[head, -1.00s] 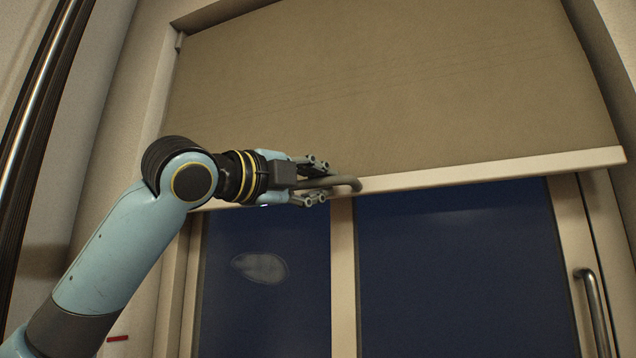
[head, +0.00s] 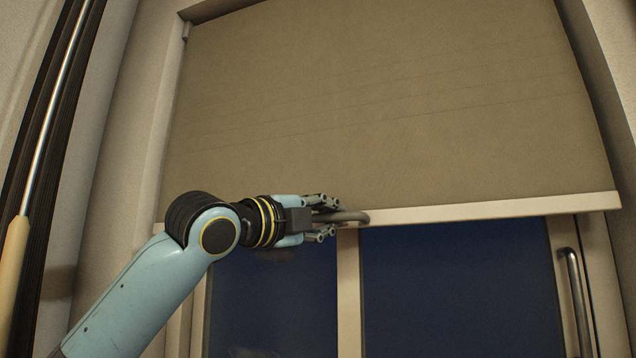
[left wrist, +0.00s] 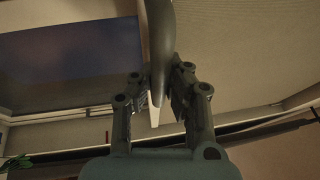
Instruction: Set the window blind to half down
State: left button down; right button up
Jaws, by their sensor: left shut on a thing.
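The tan window blind (head: 390,100) hangs over the upper part of the window in the head view. Its pale bottom bar (head: 490,209) crosses the window, with dark glass (head: 460,280) showing below. A grey curved handle (head: 350,216) sits at the bar. My left gripper (head: 325,218) is shut on this handle, coming in from the left. In the left wrist view the handle (left wrist: 161,45) runs up between the two fingers (left wrist: 158,92). My right gripper is in neither view.
A metal window handle (head: 574,290) is on the right frame. A vertical post (head: 348,290) divides the glass. A dark upright strip with a metal rod (head: 45,130) stands at the far left. A green leafy thing (left wrist: 15,162) shows in the left wrist view's corner.

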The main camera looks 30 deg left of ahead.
pick_arm(q)
notch_tip(320, 180, down, 19)
jog(key=b, duration=0.9)
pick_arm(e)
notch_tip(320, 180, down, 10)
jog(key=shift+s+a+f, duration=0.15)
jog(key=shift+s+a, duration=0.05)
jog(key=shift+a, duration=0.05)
pick_arm(q)
jog(key=c, duration=1.3)
grip_release()
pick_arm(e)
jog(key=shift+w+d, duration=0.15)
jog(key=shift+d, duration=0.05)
pick_arm(q)
jog(key=shift+r, duration=0.15)
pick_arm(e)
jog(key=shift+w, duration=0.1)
